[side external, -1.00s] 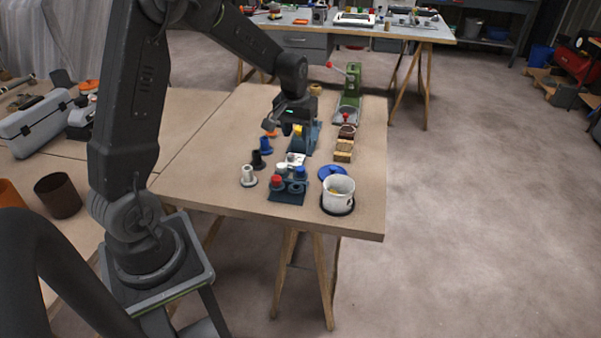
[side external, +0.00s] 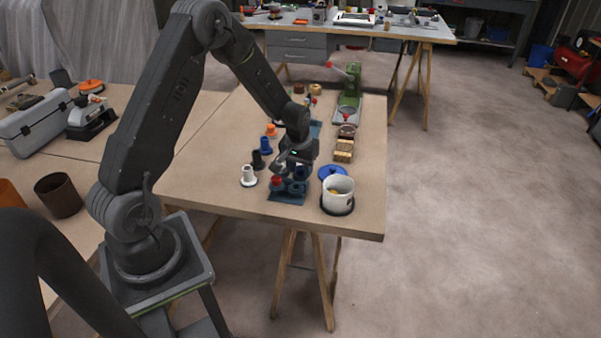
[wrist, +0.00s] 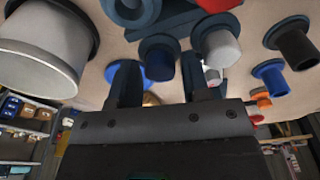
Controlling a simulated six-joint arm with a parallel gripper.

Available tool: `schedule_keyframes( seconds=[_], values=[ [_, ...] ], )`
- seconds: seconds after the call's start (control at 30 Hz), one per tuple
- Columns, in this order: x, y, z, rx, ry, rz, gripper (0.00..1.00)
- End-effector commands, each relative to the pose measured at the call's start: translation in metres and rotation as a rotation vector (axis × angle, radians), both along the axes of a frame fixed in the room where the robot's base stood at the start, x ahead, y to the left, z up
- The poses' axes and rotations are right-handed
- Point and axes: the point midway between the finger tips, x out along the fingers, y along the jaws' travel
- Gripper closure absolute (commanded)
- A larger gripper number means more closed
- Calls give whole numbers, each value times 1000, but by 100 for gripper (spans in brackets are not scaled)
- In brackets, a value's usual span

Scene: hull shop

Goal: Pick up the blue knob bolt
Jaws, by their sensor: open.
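In the side view my gripper (side external: 290,170) is low over the rack's rear part and hides the blue and white heads. A red knob (side external: 276,182) shows at the rack's front left.
Flanged pieces in white (side external: 249,176), black (side external: 258,160), blue (side external: 266,145) and orange (side external: 271,130) stand in a row at left. The bench front is clear.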

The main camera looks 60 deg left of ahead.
Motion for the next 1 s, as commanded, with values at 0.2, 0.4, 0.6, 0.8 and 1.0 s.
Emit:
schedule_keyframes(
  seconds=[0.2, 0.4, 0.6, 0.8, 1.0],
  values=[
    [0, 0, 0, 1, -1, 0, 59],
    [0, 0, 0, 0, 0, 0, 78],
    [0, 0, 0, 0, 0, 0, 94],
    [0, 0, 1, 1, -1, 0, 94],
    [1, 0, 12, 1, -2, 0, 94]
  ],
)
